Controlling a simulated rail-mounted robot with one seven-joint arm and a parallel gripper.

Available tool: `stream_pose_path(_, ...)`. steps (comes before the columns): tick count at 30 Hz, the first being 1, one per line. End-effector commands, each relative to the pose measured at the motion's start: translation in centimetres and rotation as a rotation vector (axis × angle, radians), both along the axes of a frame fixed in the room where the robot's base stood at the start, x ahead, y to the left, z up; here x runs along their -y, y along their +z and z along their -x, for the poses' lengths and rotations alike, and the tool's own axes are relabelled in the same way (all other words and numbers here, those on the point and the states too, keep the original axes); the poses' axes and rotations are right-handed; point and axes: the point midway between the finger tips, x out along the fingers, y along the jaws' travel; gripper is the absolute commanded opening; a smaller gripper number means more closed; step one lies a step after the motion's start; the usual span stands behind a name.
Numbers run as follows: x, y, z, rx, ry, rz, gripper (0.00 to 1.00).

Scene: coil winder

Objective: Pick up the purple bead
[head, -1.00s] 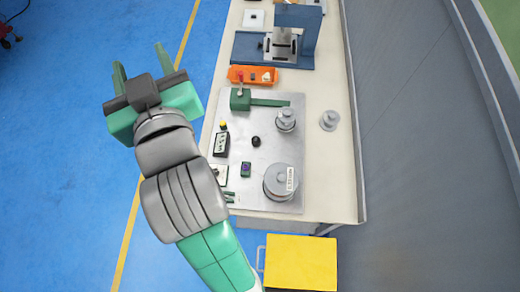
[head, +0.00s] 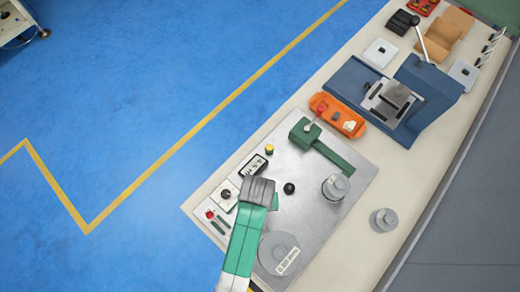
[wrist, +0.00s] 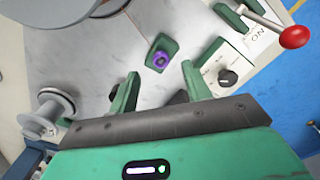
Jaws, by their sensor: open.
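The purple bead (wrist: 160,58) sits on a small dark green block or holder on the grey metal plate (wrist: 98,50) in the wrist view. It lies just beyond the fingertips of my gripper (wrist: 160,82), roughly centred between them. My gripper is open, with nothing between its green fingers.
A large grey cylinder (head: 280,253), a grey spool (head: 335,187) and a black knob (head: 289,188) stand on the plate. A red-tipped lever (wrist: 293,37) is at right in the wrist view.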

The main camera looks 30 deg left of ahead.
Motion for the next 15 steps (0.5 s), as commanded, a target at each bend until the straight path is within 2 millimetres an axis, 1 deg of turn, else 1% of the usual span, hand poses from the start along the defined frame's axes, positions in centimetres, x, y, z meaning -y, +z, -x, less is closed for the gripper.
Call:
stream_pose_path(2, -0.1, -0.3, -0.1, 0.001, 0.000, -0.001, 0.48)
stream_pose_path(9, -0.4, -4.3, -0.2, 0.001, 0.000, -0.001, 0.48)
stream_pose_path(12, -0.4, -5.1, -0.2, 0.002, 0.000, 0.000, 0.48)
stream_pose_path(15, -0.4, -5.1, -0.3, 0.003, -0.001, -0.001, 0.48)
